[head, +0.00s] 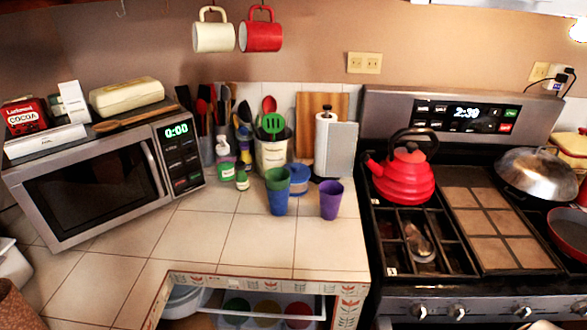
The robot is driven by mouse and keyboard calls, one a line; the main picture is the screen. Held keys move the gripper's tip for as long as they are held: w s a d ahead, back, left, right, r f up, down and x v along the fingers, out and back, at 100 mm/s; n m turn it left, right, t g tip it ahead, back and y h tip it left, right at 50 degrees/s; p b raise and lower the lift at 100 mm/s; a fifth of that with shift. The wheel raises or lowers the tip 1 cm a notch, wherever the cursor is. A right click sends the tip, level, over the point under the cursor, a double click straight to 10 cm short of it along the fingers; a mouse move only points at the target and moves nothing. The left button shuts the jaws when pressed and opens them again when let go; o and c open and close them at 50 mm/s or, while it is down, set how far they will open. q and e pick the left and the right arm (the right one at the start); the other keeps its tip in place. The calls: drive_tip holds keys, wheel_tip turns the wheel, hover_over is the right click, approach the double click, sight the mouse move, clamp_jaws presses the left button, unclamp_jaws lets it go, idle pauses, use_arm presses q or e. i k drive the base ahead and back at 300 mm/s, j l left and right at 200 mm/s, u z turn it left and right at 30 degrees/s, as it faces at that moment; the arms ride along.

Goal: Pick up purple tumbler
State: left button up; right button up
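The purple tumbler (330,200) stands upright on the white tiled counter (255,240), near the counter's right side and left of the stove. A stacked-looking tumbler, green above and blue below (278,196), stands a little to its left with a small gap between them. Neither of my grippers shows in the head view.
A blue container (298,179) and a paper towel holder (335,146) stand behind the tumblers. A microwave (105,175) is at left. A red kettle (402,172) sits on the stove at right. An open drawer (255,310) lies below the counter. The front tiles are clear.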

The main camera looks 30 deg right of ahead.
sight(330, 192)
drive_tip(key=z, duration=1.2)
